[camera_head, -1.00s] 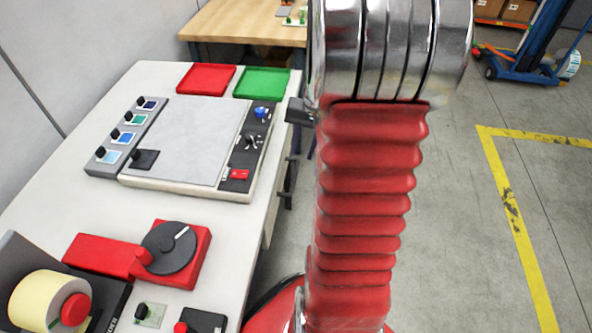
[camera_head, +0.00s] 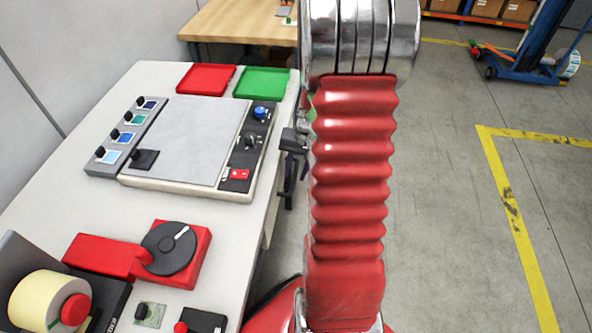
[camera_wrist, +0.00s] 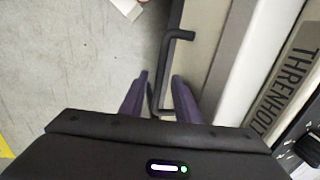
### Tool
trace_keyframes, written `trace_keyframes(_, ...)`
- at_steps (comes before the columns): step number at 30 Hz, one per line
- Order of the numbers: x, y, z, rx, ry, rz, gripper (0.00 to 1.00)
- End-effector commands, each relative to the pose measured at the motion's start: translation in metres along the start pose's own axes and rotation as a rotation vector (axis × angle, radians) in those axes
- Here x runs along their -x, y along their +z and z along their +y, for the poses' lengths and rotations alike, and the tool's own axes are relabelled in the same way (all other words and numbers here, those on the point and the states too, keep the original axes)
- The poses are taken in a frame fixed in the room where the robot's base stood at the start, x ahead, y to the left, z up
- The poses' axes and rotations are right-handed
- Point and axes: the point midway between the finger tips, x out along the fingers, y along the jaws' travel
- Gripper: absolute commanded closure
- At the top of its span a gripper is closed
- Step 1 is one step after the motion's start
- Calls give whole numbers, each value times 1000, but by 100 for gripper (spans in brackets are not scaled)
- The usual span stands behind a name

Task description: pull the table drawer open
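The drawer's black bar handle (camera_wrist: 164,68) shows in the wrist view, standing out from the beige drawer front (camera_wrist: 208,45). My gripper (camera_wrist: 160,77) is open, with one purple finger on each side of the handle. The handle's near end lies between the fingers, and a gap shows beside it, so they are not closed on it. In the head view my arm hides most of the gripper, and only a dark part shows at the table's right edge. The drawer appears shut, though its front is mostly out of sight there.
The white table (camera_head: 95,215) carries a control panel (camera_head: 190,140), red tray (camera_head: 206,78), green tray (camera_head: 262,83), a red dial unit (camera_head: 170,250) and a yellow roll (camera_head: 45,300). Open grey floor (camera_head: 440,210) lies to the right. A blue lift stands far right.

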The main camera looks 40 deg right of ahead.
Motion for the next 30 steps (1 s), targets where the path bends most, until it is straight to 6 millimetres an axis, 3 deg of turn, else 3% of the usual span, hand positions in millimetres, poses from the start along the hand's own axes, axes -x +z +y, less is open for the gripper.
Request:
trace_keyframes(2,0,0,0,0,0,0,71)
trace_keyframes(14,0,0,0,0,0,0,99)
trace_keyframes(30,1,0,0,0,0,0,100)
